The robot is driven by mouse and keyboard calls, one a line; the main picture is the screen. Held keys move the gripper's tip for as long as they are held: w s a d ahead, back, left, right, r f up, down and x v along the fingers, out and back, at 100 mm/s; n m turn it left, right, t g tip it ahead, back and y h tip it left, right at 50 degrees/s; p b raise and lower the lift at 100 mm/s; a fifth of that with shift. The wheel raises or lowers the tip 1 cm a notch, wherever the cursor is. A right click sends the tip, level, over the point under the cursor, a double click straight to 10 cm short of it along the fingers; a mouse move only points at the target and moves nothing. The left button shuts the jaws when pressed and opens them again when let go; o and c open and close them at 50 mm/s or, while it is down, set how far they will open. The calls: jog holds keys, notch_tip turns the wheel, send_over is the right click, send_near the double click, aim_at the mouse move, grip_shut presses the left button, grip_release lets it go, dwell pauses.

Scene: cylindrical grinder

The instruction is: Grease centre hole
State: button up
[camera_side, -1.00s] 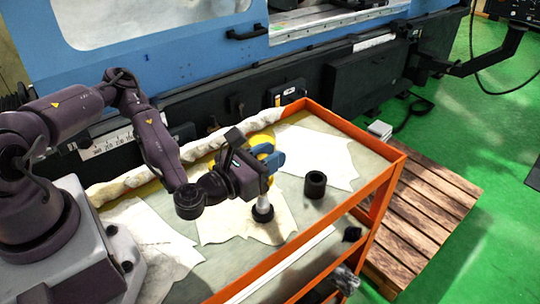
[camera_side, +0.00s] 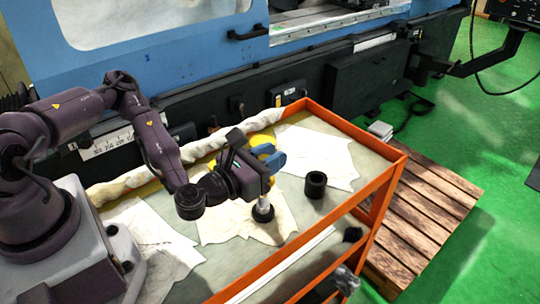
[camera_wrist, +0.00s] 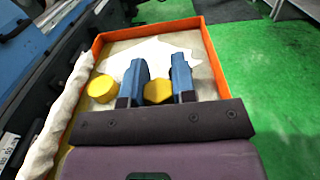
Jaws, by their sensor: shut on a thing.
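My gripper (camera_side: 270,170) is over the middle of the tray top, its blue fingers pointing down. In the wrist view my gripper (camera_wrist: 160,88) has its two blue fingers on either side of a yellow-topped piece (camera_wrist: 158,92), and it is shut on it. In the side view a pale, shiny stem (camera_side: 265,199) shows below the gripper. The stem reaches down to a black ring-like base (camera_side: 263,213) on a white cloth. I cannot tell whether the base is part of the held piece. No centre hole can be made out.
A yellow round thing (camera_side: 262,142) stands behind the gripper; a yellow disc (camera_wrist: 102,88) shows left of the fingers. A black hollow cylinder (camera_side: 315,185) stands to the right. The orange cart rim (camera_side: 350,128) encloses the top. The blue grinder (camera_side: 180,50) stands behind.

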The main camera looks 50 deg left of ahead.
jog(key=shift+s+a, duration=0.15)
jog(key=shift+a, duration=0.3)
jog(key=shift+d, duration=0.1)
jog(key=shift+d, duration=0.5)
jog(key=shift+a, duration=0.15)
jog(key=shift+a, duration=0.45)
jog(key=shift+d, duration=0.2)
jog(key=shift+d+f, duration=0.1)
jog(key=shift+d, duration=0.3)
